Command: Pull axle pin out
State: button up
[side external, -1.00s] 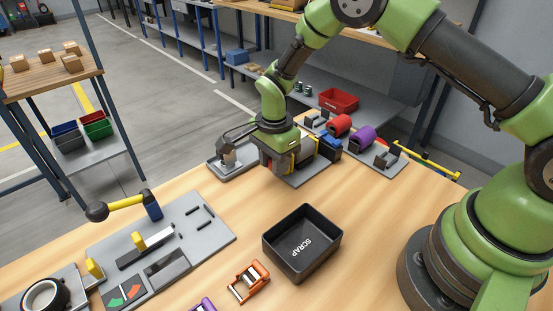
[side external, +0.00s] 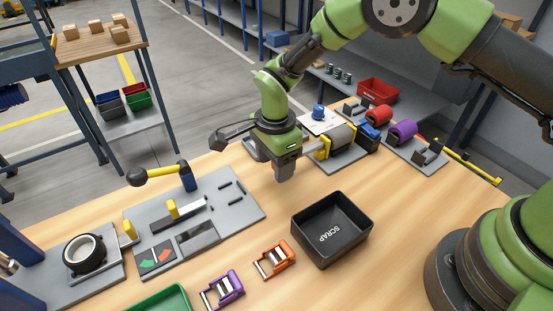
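My gripper (side external: 284,173) points down over the wooden table, just left of a grey plate (side external: 345,163) with a yellow-sided fixture and a grey roller (side external: 340,138) on it. The fingers look like one dark block from this side. I cannot tell whether they are open or shut, or whether anything is between them. A blue part (side external: 369,134) sits at the right end of the roller. I cannot make out an axle pin; it may be hidden or too small.
A black SCRAP bin (side external: 332,229) stands in front of my gripper. A grey plate with a yellow-handled lever (side external: 158,174) lies at left. Orange (side external: 274,259) and purple (side external: 222,290) parts lie in front. Red and purple rollers (side external: 403,131) stand behind right.

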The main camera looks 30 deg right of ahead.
notch_tip(320, 180, up, 10)
jog(key=shift+f, duration=0.1)
dwell(0.4)
jog(key=s+d+r+n+t+y, duration=0.1)
jog(key=s+d+r+n+t, duration=0.2)
jog(key=r, duration=0.5)
jog(key=s+d+r+n+y, duration=0.1)
jog(key=s+d+r+n, duration=0.4)
jog(key=r, duration=0.4)
jog(key=s+d+n+t, duration=0.1)
jog(key=s+n+t, duration=0.1)
jog(key=s, duration=0.5)
jog(key=s+d+r+n+t, duration=0.1)
jog(key=s+d+n+t, duration=0.1)
jog(key=s+n, duration=0.2)
jog(key=s, duration=0.3)
jog(key=shift+s+d, duration=0.2)
jog(key=shift+s, duration=0.15)
